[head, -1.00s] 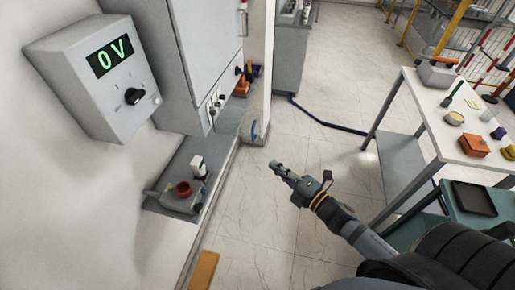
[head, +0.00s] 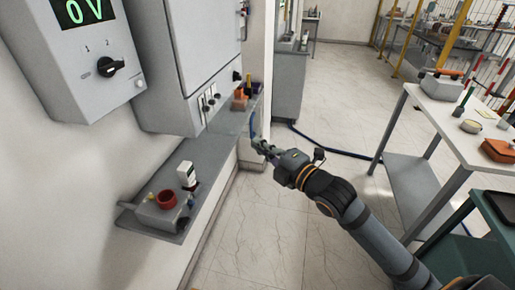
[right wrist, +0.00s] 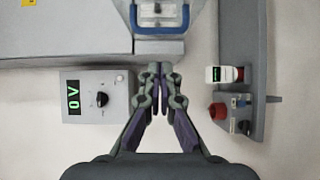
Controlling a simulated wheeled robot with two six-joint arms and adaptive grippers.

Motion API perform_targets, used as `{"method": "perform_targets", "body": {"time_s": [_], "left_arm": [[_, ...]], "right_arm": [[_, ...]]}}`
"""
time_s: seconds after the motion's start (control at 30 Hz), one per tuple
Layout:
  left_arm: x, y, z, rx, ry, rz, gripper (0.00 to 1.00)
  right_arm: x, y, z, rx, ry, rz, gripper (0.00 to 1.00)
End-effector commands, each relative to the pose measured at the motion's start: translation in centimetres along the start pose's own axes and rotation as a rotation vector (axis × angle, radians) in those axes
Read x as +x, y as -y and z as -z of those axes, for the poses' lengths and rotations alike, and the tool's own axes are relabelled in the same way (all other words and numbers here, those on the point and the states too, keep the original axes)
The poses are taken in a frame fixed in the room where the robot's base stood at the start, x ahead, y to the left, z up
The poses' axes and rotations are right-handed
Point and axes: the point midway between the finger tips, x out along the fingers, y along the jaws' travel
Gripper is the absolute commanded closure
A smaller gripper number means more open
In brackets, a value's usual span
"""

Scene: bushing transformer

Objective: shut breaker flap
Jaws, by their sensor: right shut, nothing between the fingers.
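The breaker flap is a clear panel with a blue handle (head: 252,126). In the head view it stands out from the lower part of the grey cabinet (head: 190,60), near the switches (head: 209,103). In the right wrist view the blue handle (right wrist: 160,32) shows at the top, ahead of the fingertips. My right gripper (head: 261,146) is shut and empty, just below the handle in the head view. Its fingertips (right wrist: 160,72) meet in the right wrist view, with a gap in the picture before the handle; I cannot tell whether they touch it. My left gripper is not in view.
A grey box with a 0 V display (head: 90,45) hangs on the wall at left. A white table (head: 450,125) stands at right.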

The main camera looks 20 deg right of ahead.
Motion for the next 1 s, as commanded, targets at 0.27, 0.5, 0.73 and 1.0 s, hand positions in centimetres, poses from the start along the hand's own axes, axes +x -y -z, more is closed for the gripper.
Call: {"method": "perform_targets", "body": {"time_s": [0.27,0.5,0.73,1.0], "left_arm": [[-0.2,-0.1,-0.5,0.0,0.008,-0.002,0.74],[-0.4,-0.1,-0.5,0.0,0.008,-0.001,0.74],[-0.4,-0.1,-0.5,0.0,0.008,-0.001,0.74],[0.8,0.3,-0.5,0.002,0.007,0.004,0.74]], "right_arm": [[3.0,-0.5,-1.3,-0.001,-0.021,-0.001,1.0],[3.9,-0.2,-2.2,-0.002,-0.022,-0.002,1.0],[3.9,-0.2,-2.2,-0.003,-0.021,-0.002,1.0],[4.0,0.2,-2.4,-0.008,-0.039,-0.002,1.0]]}}
